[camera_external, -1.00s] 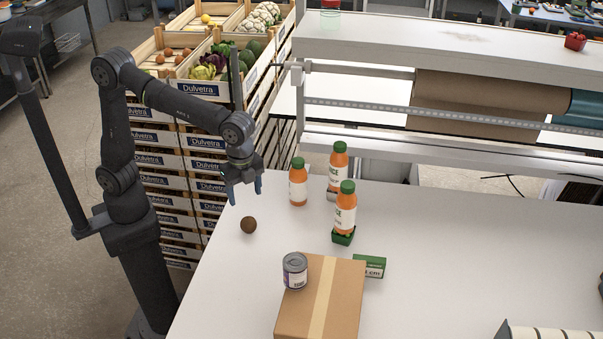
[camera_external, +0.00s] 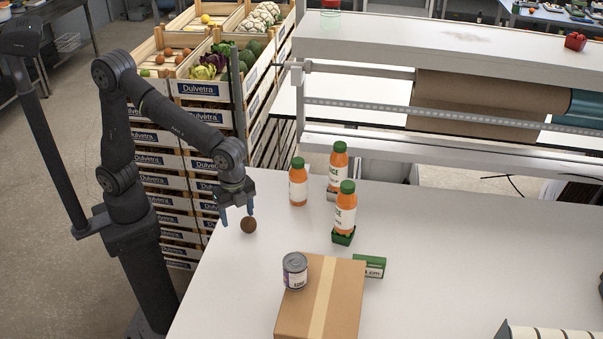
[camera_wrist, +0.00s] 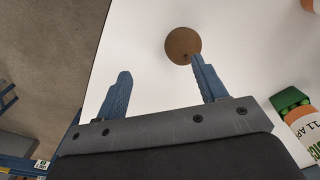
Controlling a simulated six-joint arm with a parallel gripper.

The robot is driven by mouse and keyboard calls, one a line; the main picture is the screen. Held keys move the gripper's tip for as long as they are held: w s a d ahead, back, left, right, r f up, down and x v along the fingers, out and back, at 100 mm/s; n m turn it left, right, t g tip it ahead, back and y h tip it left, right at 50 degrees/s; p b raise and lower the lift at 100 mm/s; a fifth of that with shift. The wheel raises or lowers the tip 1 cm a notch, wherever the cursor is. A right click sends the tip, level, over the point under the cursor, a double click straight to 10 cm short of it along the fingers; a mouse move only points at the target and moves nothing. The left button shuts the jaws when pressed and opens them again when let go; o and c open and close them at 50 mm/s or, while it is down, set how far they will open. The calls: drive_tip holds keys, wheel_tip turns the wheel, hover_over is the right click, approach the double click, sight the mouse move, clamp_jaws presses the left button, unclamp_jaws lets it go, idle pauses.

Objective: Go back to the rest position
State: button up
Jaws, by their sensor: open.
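My gripper (camera_external: 237,217) is open and empty, pointing down low over the table's left part. In the wrist view its two blue fingers (camera_wrist: 161,85) are spread apart. A round brown ball-like object (camera_external: 248,225) lies on the white table (camera_external: 440,240) right by the fingers. In the wrist view the brown object (camera_wrist: 183,45) shows just beyond the right fingertip; I cannot tell whether they touch.
Three orange juice bottles (camera_external: 298,185) stand right of my gripper, one in a green holder (camera_external: 343,237). A can (camera_external: 295,270) stands on a cardboard box (camera_external: 345,300) in front. Stacked crates (camera_external: 205,90) stand behind my arm. The table's right side is mostly clear.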

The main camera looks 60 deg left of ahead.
drive_tip(key=s+r, duration=0.5)
drive_tip(key=s, duration=0.4)
drive_tip(key=w+a+n, duration=0.2)
drive_tip(key=w+a, duration=0.7)
drive_tip(key=w, duration=0.3)
drive_tip(key=w+a+f, duration=0.1)
drive_tip(key=w+f, duration=0.1)
drive_tip(key=w, duration=0.1)
drive_tip(key=w+a+f, duration=0.1)
drive_tip(key=w+f, duration=0.2)
drive_tip(key=w+a+f, duration=0.2)
drive_tip(key=w+f, duration=0.1)
drive_tip(key=w, duration=0.1)
drive_tip(key=shift+w+f, duration=0.1)
drive_tip(key=shift+f, duration=0.15)
drive_tip(key=shift+d+f, duration=0.1)
drive_tip(key=shift+f, duration=0.55)
drive_tip(key=shift+o, duration=0.4)
